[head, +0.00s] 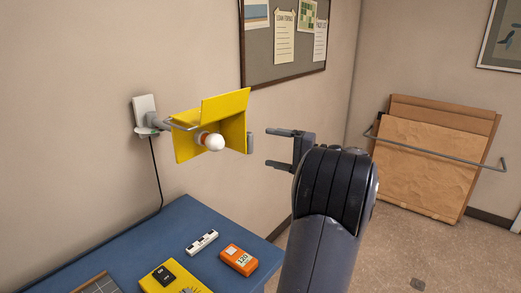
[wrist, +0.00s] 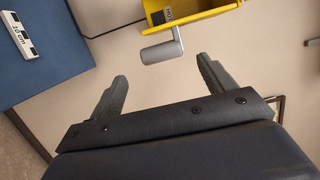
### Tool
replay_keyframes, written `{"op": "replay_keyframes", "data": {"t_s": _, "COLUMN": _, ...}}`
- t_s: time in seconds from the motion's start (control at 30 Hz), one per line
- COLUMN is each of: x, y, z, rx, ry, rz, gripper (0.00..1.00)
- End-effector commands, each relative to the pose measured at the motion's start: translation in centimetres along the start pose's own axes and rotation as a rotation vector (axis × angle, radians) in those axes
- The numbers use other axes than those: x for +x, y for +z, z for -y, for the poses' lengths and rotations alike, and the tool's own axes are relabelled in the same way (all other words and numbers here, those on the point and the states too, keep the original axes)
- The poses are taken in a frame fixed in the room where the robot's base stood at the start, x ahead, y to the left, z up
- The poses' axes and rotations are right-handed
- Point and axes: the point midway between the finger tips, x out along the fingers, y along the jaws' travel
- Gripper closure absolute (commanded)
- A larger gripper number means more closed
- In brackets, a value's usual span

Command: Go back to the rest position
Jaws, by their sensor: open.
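My gripper (head: 274,148) is open and empty in the head view, just right of a yellow wall-mounted box or shade (head: 232,104) with a white bulb (head: 214,142) in it. A small grey handle (head: 249,142) sticks out at the box's right side, with a gap between it and the fingertips. In the wrist view my gripper's two fingers (wrist: 161,70) are spread wide. The grey handle (wrist: 160,51) and the yellow box (wrist: 200,10) show beyond the fingertips, apart from them.
A blue table (head: 180,235) below holds an orange device (head: 238,260), a white-and-black block (head: 202,242) and a yellow item (head: 172,280). A pinboard (head: 285,45) hangs behind. Cardboard sheets (head: 430,155) stand behind a rail at the right. Floor around my arm's right is clear.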

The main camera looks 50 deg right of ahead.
Motion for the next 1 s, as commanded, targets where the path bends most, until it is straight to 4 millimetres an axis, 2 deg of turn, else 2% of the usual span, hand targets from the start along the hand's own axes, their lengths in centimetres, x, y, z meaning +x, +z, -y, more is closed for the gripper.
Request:
{"op": "replay_keyframes", "data": {"t_s": 0.17, "x": -0.9, "y": 0.0, "z": 0.0, "rx": -0.001, "ry": 0.0, "rz": 0.0, "gripper": 0.22}}
{"op": "replay_keyframes", "data": {"t_s": 0.53, "x": -0.5, "y": 0.1, "z": 0.1, "rx": -0.001, "ry": 0.0, "rz": 0.002, "gripper": 0.22}}
{"op": "replay_keyframes", "data": {"t_s": 0.67, "x": 1.0, "y": 0.1, "z": 0.2, "rx": 0.0, "ry": 0.0, "rz": 0.004, "gripper": 0.22}}
{"op": "replay_keyframes", "data": {"t_s": 1.0, "x": 7.1, "y": 0.1, "z": 0.3, "rx": 0.0, "ry": -0.001, "rz": 0.006, "gripper": 0.22}}
